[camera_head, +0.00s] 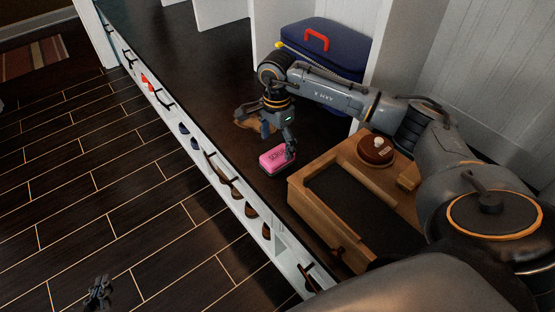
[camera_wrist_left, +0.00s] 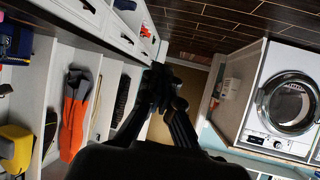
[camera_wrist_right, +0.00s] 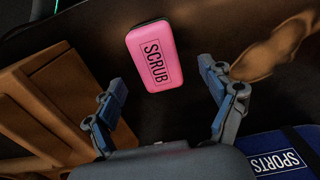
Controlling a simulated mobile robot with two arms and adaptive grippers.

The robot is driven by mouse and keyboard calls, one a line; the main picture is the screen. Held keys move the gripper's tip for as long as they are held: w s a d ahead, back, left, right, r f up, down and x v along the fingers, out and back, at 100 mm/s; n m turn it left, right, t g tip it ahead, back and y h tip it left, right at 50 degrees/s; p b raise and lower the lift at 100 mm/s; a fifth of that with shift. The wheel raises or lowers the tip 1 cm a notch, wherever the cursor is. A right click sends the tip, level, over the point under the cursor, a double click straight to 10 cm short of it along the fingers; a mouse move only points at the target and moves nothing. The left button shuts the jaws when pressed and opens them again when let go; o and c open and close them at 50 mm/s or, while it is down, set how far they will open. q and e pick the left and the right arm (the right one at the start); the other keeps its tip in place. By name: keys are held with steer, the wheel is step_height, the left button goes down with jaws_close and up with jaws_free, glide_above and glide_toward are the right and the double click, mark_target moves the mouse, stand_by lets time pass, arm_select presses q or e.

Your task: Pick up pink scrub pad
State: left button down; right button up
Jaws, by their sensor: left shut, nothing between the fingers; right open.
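The pink scrub pad (camera_head: 274,159), marked "SCRUB", lies on the dark bench top (camera_head: 200,82). It also shows in the right wrist view (camera_wrist_right: 155,55), just beyond and between the fingertips. My right gripper (camera_head: 290,152) points down over the pad, its fingers hiding part of the pad's right side in the head view. In the right wrist view its fingers (camera_wrist_right: 165,75) are spread open with nothing held. My left gripper (camera_head: 101,288) is far from the pad, low at the left over the floor. It is shut and empty in the left wrist view (camera_wrist_left: 165,82).
A wooden box (camera_head: 298,197) with a round brown item (camera_head: 376,149) stands right of the pad. A brown object (camera_head: 247,118) lies behind the pad. A blue bag (camera_head: 325,45) with a red handle is at the back. Shoes (camera_head: 251,210) sit along the white bench front.

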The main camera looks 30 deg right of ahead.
mark_target(278, 154)
steer(key=f, duration=0.2)
steer(key=f+b, duration=0.1)
steer(key=f, duration=0.1)
steer(key=shift+s+f, duration=0.2)
steer(key=shift+f, duration=0.1)
arm_select(q)
steer(key=w+d+r+t+h, duration=0.1)
steer(key=w+r+t, duration=0.2)
steer(key=r, duration=0.3)
steer(key=shift+d+t, duration=0.4)
steer(key=shift+t, duration=0.1)
arm_select(e)
steer(key=shift+f, duration=0.2)
arm_select(q)
steer(key=shift+w+r, duration=0.1)
arm_select(e)
steer(key=c, duration=1.3)
